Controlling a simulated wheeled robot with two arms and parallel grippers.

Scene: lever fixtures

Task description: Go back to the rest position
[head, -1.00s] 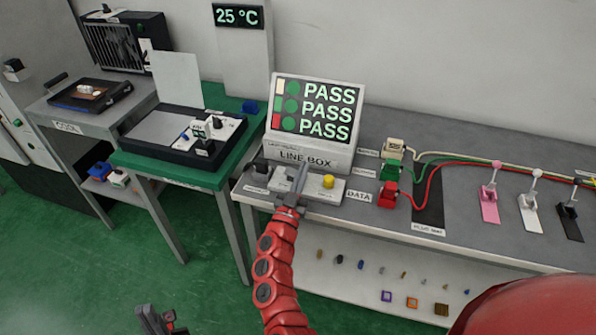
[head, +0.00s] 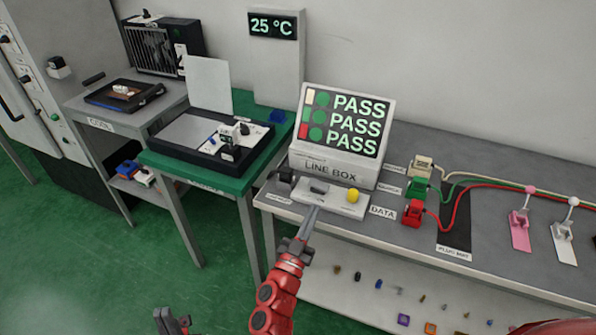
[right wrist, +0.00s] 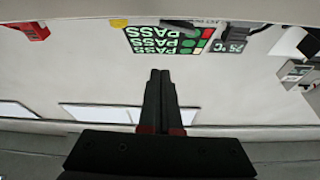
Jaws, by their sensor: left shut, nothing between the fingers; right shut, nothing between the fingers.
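My right gripper (head: 314,210), on the red arm, is shut and empty just in front of the line box (head: 330,171). Its fingertips show close together in the right wrist view (right wrist: 160,74), with nothing between them. My left gripper (head: 172,316) is at the bottom edge of the head view, shut and empty, over the green floor. The line box's screen (head: 345,122) shows three PASS lines, and its base has a yellow button (head: 353,195) and a grey part (head: 319,187).
The grey bench (head: 460,170) carries red (head: 412,212), green (head: 417,188) and cream (head: 423,167) plugs with wires, and pink and white levers. A green table (head: 180,170) stands left of it. Green floor (head: 110,270) is open in front.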

